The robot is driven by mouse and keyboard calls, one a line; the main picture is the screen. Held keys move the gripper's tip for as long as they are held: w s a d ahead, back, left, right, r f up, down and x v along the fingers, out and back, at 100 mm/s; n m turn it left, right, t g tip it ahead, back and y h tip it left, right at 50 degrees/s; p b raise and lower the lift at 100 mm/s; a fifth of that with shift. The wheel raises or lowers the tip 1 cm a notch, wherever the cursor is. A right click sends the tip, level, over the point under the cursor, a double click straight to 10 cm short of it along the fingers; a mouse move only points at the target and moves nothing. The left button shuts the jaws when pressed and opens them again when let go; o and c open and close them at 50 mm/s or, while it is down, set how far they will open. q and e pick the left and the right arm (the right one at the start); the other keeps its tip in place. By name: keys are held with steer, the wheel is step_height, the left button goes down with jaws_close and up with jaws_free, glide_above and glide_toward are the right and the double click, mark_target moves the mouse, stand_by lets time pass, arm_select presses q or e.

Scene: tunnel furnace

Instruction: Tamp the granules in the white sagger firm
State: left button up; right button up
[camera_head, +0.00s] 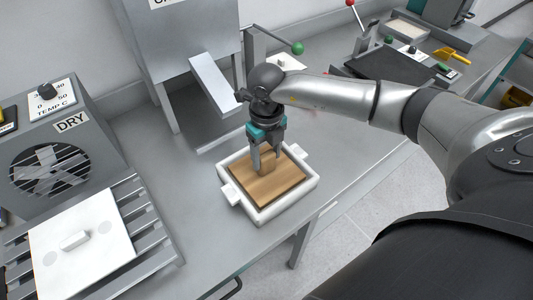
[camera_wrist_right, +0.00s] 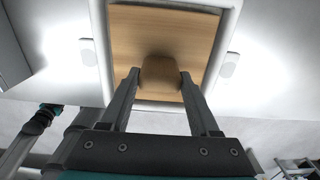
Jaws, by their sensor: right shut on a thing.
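The white sagger (camera_head: 228,188) stands on the grey bench in the head view, with a side lug on its left and right walls. A wooden tamper, a flat square plate (camera_head: 282,190) with an upright block handle, sits inside the sagger's walls. My right gripper (camera_head: 267,160) is above the plate, shut on the tamper's handle. In the right wrist view the fingers flank the handle (camera_wrist_right: 161,75), with the plate beyond inside the white rim (camera_wrist_right: 228,50). The granules are hidden under the plate. My left gripper is not in view.
A grey machine with a sloping chute (camera_head: 212,88) stands behind the sagger. A dryer with a fan (camera_head: 50,172) and a slatted rack holding a white lid (camera_head: 82,262) are at left. The bench's front edge is close to the sagger.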

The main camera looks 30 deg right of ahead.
steer(key=shift+r, duration=0.1)
stand_by(0.5)
steer(key=shift+r+p, duration=0.65)
steer(key=shift+r, duration=0.05)
steer(key=shift+r+p, duration=2.7)
steer(key=shift+r, duration=0.85)
steer(key=shift+a+f, duration=0.1)
